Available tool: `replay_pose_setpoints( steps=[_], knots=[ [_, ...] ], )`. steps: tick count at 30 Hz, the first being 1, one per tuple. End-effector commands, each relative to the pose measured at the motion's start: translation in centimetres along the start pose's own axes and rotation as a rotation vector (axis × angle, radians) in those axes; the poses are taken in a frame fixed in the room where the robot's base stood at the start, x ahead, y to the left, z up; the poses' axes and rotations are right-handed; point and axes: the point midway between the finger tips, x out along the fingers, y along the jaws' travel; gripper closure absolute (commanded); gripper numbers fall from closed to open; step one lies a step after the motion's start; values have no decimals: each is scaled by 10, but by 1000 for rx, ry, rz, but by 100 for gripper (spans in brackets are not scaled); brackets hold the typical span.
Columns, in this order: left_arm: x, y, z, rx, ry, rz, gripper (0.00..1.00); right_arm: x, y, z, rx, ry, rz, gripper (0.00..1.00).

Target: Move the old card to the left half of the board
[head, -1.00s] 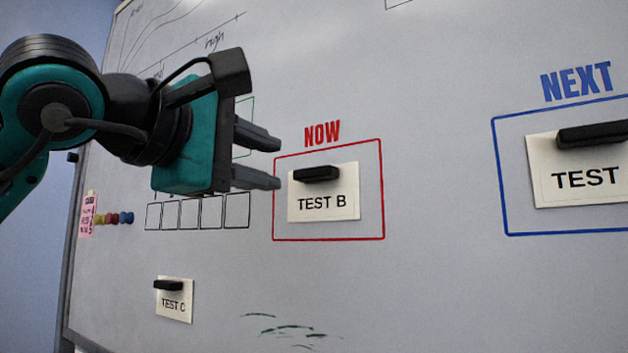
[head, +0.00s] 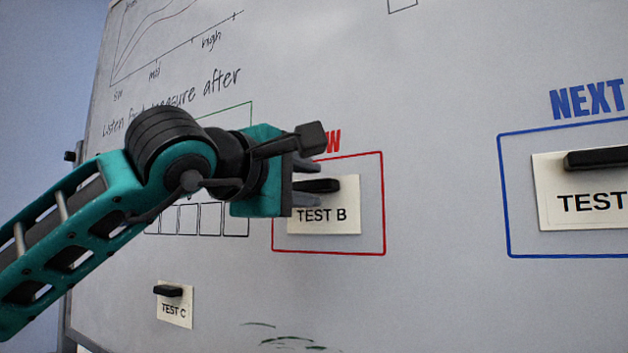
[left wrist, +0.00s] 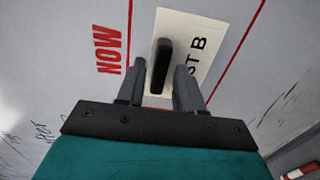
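The white TEST B card (head: 350,203) is on the whiteboard inside the red NOW frame (head: 384,210). A black bar-shaped handle (head: 322,186) sticks out of its upper part. My left gripper (head: 311,182) is at this handle, coming from the left. In the left wrist view, its two grey fingers (left wrist: 160,70) are apart, one on each side of the handle (left wrist: 160,50), with small gaps visible. The card (left wrist: 198,38) lies flat behind them. My right gripper is not in view.
A TEST C card (head: 176,312) with a black handle hangs at the lower left of the whiteboard (head: 440,300). Another TEST card (head: 550,185), cut off at the right edge, is in the blue NEXT frame (head: 503,190). Bare board lies between the two frames.

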Motion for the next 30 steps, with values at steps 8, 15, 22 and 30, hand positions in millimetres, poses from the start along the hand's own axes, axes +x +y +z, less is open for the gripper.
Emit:
replay_pose_setpoints(
  steps=[8, 15, 22, 30],
  knots=[
    [3, 0, 0, 1, 0, 0, 64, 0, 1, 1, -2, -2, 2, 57],
    [2, 0, 0, 0, 0, 0, 72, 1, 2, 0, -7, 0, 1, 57],
    [2, 0, 0, 0, 0, 0, 83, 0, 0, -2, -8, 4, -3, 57],
    [2, 0, 0, 0, 0, 0, 96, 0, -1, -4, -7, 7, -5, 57]
  ],
)
